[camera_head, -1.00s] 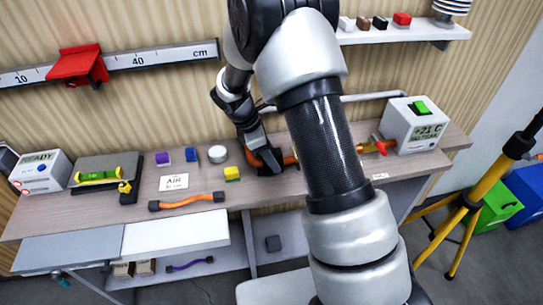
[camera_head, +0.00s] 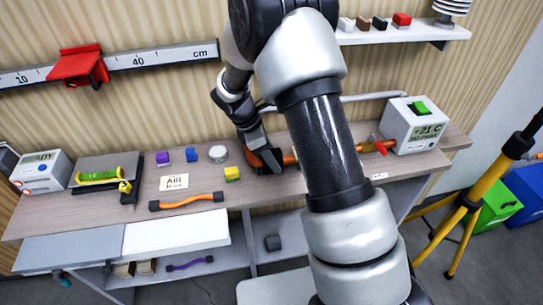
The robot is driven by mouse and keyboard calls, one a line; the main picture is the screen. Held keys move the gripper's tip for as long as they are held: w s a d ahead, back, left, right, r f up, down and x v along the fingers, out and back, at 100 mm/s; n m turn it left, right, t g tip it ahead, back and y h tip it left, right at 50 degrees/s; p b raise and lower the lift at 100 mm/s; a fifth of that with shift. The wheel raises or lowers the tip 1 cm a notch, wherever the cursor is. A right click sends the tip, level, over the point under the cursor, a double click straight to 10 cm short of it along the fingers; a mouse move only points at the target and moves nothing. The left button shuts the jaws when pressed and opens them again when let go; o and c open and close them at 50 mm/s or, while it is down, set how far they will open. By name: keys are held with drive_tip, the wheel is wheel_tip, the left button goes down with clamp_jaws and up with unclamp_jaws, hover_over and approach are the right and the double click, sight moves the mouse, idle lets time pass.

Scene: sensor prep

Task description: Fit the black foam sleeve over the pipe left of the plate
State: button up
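An orange pipe (camera_head: 290,160) lies along the back of the bench, with a red valve handle (camera_head: 377,145) to its right. My arm hides its middle. My gripper (camera_head: 264,163) is down at the pipe's left end, beside or around it. Its fingers are dark and small here, so I cannot tell whether they are open or shut. I cannot make out a separate black foam sleeve; dark parts at the gripper could be fingers or sleeve. A small white plate marked AIR (camera_head: 174,182) lies on the bench to the left; another small white label (camera_head: 379,176) is at the right front edge.
An orange hose with black ends (camera_head: 187,201) lies at the front edge. A yellow block (camera_head: 232,173), a white round piece (camera_head: 218,153) and small purple and blue blocks stand nearby. A white meter box (camera_head: 414,124) stands right. A grey wall pipe (camera_head: 372,97) runs behind.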

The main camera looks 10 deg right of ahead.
drive_tip(key=shift+f+b, duration=0.35)
drive_tip(key=shift+f, duration=0.25)
idle(0.5)
drive_tip(key=o, duration=1.6)
drive_tip(key=shift+r, duration=0.1)
drive_tip(key=shift+r+p, duration=2.7)
drive_tip(key=shift+r, duration=0.7)
